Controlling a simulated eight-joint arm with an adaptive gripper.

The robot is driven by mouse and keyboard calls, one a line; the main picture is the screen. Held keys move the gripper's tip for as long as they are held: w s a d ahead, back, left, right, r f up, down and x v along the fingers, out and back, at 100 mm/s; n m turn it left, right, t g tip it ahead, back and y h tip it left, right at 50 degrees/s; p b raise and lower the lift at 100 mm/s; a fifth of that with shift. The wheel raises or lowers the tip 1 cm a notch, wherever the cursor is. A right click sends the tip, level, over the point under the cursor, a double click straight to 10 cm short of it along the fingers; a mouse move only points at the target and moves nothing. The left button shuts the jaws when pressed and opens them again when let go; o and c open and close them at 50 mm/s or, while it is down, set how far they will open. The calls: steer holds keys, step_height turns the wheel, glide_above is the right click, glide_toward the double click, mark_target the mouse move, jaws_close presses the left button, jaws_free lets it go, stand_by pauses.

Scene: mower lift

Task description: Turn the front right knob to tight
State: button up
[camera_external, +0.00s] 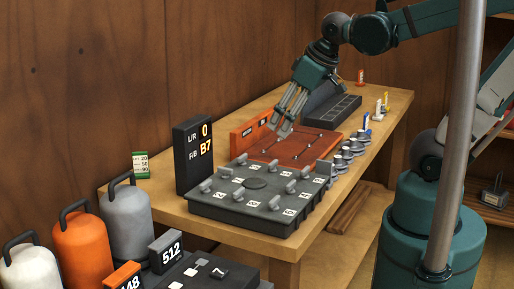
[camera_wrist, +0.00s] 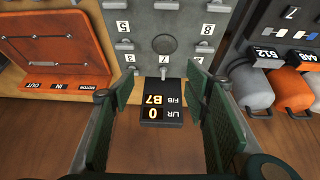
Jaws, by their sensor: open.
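My gripper (camera_external: 283,122) is open and empty, above the orange-red plate (camera_external: 300,147) in the external view. In the wrist view its green-padded fingers (camera_wrist: 160,88) are spread apart, with the dark display between them. The plate has small dark fittings near its corners, and its edge label reads "IN", "OUT" and "MOTOR" in the wrist view. A grey panel (camera_external: 255,183) with several numbered grey knobs stands beside the plate. No "tight" mark is readable, and I cannot tell which knob is the front right one. The display (camera_external: 194,153) reads L/R 0, F/B B7.
Several round silver pieces (camera_external: 349,151) line the table's right edge. A dark slotted tray (camera_external: 333,107) lies behind the plate. A green card (camera_external: 140,164) stands at the table's left end. White, orange and grey canisters (camera_external: 82,241) stand front left. A grey pole (camera_external: 458,130) crosses the right side.

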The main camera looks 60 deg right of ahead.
mark_target(305, 168)
steer(key=shift+s+d+f+g+p, duration=0.35)
steer(key=shift+d+f+g+p, duration=0.5)
steer(key=shift+d+f, duration=0.75)
steer(key=shift+s+d+f+g+p, duration=0.3)
steer(key=shift+d+f+g+p, duration=0.3)
steer(key=shift+d+f+g, duration=0.75)
steer(key=shift+s+d+f+g+p, duration=0.35)
steer(key=shift+d+f+g+p, duration=0.35)
steer(key=shift+d+f, duration=1.2)
steer(key=shift+d+r, duration=0.2)
steer(key=shift+d, duration=0.1)
steer(key=shift+f+b, duration=0.6)
steer(key=shift+f, duration=3.15)
steer(key=c, duration=0.9)
